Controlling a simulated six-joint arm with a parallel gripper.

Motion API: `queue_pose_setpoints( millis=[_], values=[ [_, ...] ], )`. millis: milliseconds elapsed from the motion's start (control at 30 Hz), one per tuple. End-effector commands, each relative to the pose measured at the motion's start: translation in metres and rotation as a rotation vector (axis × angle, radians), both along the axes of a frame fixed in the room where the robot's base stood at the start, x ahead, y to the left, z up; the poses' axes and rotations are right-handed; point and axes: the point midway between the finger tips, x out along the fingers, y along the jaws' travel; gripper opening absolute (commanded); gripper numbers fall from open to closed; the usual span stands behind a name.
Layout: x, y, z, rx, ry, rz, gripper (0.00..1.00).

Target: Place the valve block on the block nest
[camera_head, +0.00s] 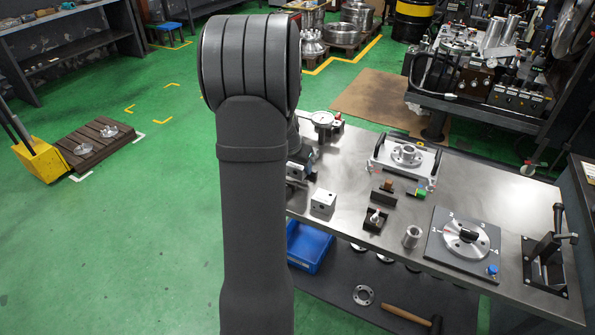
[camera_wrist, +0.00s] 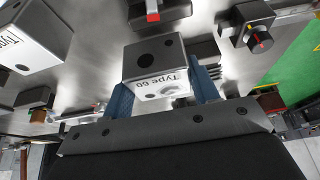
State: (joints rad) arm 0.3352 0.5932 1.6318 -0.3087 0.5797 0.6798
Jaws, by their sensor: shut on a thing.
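In the wrist view, a grey valve block (camera_wrist: 155,62) marked "Type 60", with dark round holes, sits between the two blue fingers of my gripper (camera_wrist: 163,84). The fingers are shut on its sides. In the head view, my arm hides most of the gripper, and I cannot make out the held block clearly. A small black fixture (camera_head: 375,221) with an upright part and a red-tipped knob stands mid-table; it may be the block nest, but I cannot tell for sure.
A second block (camera_wrist: 32,38) with "Type" lettering is at left in the wrist view. On the table stand a pale block (camera_head: 323,202), a metal sleeve (camera_head: 412,236), a handled plate (camera_head: 405,157), a numbered dial plate (camera_head: 464,243) and a lever press (camera_head: 545,260). Bare steel shows between them.

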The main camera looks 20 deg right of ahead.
Motion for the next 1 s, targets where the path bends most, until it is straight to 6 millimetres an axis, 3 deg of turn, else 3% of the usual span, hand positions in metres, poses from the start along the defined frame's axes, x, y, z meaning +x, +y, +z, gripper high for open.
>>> queue_pose_setpoints(
  millis=[167, 533, 567, 667, 1000],
  values=[
    [0.0, 0.0, -0.025, 0.001, 0.001, 0.0, 0.21],
    [-0.001, 0.0, -0.029, 0.001, 0.001, 0.0, 0.21],
    [-0.001, 0.0, -0.03, 0.0, 0.001, 0.0, 0.58],
    [-0.001, 0.0, -0.029, 0.0, 0.001, 0.0, 0.76],
    [-0.001, 0.0, -0.026, 0.0, 0.0, -0.001, 0.76]
  ],
)
